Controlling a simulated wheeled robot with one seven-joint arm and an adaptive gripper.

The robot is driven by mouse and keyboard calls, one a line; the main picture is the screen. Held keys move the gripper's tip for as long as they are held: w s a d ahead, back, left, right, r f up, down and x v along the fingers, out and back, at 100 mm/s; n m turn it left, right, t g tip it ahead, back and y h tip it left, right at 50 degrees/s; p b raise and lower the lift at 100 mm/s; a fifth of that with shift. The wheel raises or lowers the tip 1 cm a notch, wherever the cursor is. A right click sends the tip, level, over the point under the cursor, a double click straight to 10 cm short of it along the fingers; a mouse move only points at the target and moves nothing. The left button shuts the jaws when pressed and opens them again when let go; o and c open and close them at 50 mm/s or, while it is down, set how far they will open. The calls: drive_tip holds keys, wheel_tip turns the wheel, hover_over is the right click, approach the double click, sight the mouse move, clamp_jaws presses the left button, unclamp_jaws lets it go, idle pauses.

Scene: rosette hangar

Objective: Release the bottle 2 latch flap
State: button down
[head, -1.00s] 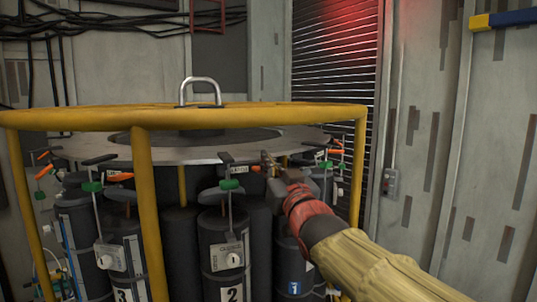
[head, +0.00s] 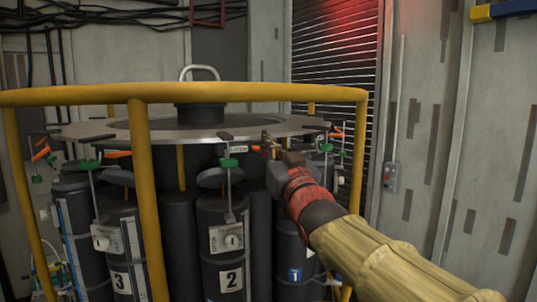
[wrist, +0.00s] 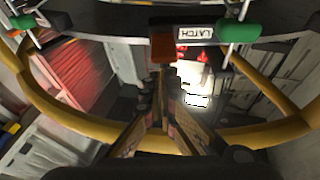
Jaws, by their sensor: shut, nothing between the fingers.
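In the wrist view the orange flap (wrist: 163,49) is beside an upside-down LATCH label (wrist: 196,33), with the green handle (wrist: 238,29) at right. My gripper (head: 268,142) is shut and empty, its tips close by the flap. In the wrist view its fingers (wrist: 163,80) point at the flap; contact is unclear.
A yellow guard rail (head: 200,93) circles the rack, with a post (head: 150,200) left of bottle 2. Bottle 3 (head: 120,250) stands left and bottle 1 (head: 293,250) right, partly behind my arm. Other green handles and orange flaps line the plate edge.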

drive_tip(key=s+d+f+t+y+b, duration=0.1)
drive_tip(key=s+f+b, duration=0.6)
drive_tip(key=b, duration=0.8)
drive_tip(key=shift+s+d+f+t, duration=0.3)
drive_tip(key=shift+s+d+t, duration=0.15)
drive_tip(key=shift+d+t, duration=0.6)
drive_tip(key=shift+a, duration=0.2)
